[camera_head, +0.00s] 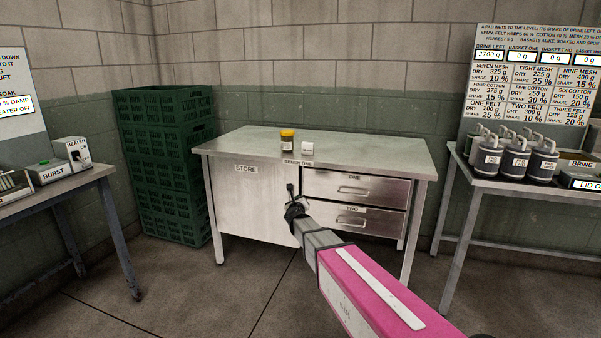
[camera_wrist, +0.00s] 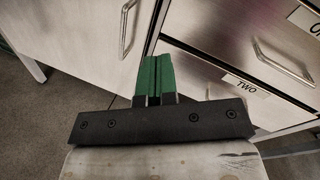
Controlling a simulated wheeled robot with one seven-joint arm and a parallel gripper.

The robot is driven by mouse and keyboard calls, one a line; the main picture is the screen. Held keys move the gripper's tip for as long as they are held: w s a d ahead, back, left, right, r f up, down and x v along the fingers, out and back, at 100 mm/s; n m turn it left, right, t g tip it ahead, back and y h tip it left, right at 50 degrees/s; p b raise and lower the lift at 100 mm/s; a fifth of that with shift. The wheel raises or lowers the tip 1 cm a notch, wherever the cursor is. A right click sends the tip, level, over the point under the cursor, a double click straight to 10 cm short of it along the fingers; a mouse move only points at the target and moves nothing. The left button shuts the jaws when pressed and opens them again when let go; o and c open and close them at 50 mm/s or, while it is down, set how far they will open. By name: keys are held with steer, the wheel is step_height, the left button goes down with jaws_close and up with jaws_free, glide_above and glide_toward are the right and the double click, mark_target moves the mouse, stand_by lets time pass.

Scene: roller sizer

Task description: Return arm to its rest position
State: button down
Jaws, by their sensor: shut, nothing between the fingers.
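My gripper (camera_wrist: 155,80) shows in the wrist view with its two green fingers together and nothing between them. In the head view my arm reaches forward from the lower right, and its end (camera_head: 293,192) is in front of the bench marked BENCH ONE (camera_head: 246,207). The gripper is near the line between the store door and the drawers. In the wrist view the drawer marked TWO (camera_wrist: 235,80) is to the right of the fingers and a door panel (camera_wrist: 85,40) is behind them to the left. I cannot tell the exact gap to the bench front.
A jar with an orange lid (camera_head: 287,141) and a small white block (camera_head: 307,146) stand on the bench. Green crates (camera_head: 170,165) are stacked at left. Side tables with a heater box (camera_head: 73,151) and several grey canisters (camera_head: 515,158) flank the bench. The floor between is clear.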

steer(key=s+d+f+n+g, duration=0.4)
steer(key=s+n, duration=0.6)
steer(key=s, duration=0.3)
steer(key=s+d+f+n+g, duration=0.5)
steer(key=s+d+n+g, duration=0.2)
steer(key=s, duration=0.6)
steer(key=s+d+f+n+g+y, duration=0.1)
steer(key=s+d+f+n+g, duration=0.4)
steer(key=s+d+n, duration=0.4)
steer(key=s+n+g, duration=0.1)
steer(key=s+n, duration=0.3)
steer(key=n, duration=0.1)
steer(key=shift+d+f, duration=0.15)
steer(key=shift+d, duration=0.05)
